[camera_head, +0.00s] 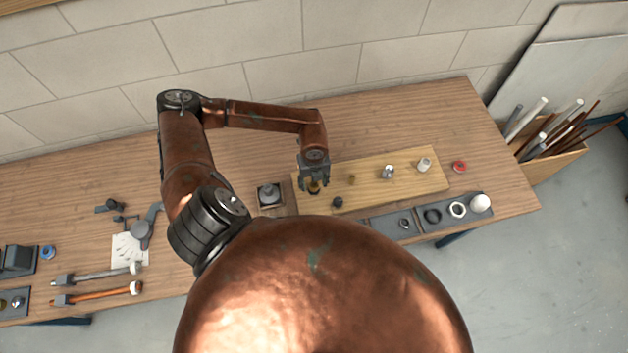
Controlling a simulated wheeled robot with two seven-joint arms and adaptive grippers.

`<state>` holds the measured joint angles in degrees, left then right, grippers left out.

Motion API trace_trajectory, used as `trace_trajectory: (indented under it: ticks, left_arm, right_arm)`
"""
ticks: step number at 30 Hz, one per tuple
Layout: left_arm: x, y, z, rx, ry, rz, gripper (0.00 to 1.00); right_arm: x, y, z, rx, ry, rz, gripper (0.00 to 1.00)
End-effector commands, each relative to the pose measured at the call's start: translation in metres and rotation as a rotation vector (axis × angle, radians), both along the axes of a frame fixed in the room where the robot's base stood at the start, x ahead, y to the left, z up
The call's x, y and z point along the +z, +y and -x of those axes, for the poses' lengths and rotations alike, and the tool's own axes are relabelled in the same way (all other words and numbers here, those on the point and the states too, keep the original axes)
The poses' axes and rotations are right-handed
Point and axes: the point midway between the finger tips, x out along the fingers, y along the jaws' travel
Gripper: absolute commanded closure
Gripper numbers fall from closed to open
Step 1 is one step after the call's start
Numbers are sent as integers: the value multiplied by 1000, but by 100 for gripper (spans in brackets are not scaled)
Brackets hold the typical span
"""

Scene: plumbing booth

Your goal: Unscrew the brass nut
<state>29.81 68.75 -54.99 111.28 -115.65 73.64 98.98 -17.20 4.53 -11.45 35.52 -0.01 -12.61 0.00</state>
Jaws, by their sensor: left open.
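The brass nut (314,188) is at the left end of a light wooden board (400,192) on the bench. My left gripper (314,184) points down right over the nut with its fingers open, one on each side of it as far as I can see. The fingers partly hide the nut. I cannot tell whether they touch it. Another small brass piece (351,179) stands on the board just to the right. My right gripper is not in view.
Silver fittings (388,172) and a white fitting (424,164) stand further right on the board. A red ring (459,167) lies beyond it. Dark trays (392,228) with rings lie in front. A grey part (269,193) sits left of the board. My copper body hides the bench's front middle.

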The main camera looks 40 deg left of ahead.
Motion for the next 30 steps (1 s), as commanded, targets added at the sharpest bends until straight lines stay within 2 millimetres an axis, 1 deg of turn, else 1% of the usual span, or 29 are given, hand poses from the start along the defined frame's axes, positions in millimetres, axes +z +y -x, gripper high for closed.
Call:
trace_trajectory:
  ticks: [3,22,26,30]
  left_arm:
    - [0,0,0,0,0,0,54]
    - [0,0,0,0,0,0,98]
    - [1,0,0,24,0,0,99]
    - [2,0,1,164,2,1,99]
  right_arm:
    - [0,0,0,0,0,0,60]
    - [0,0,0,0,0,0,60]
    - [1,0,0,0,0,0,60]
    - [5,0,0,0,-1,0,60]
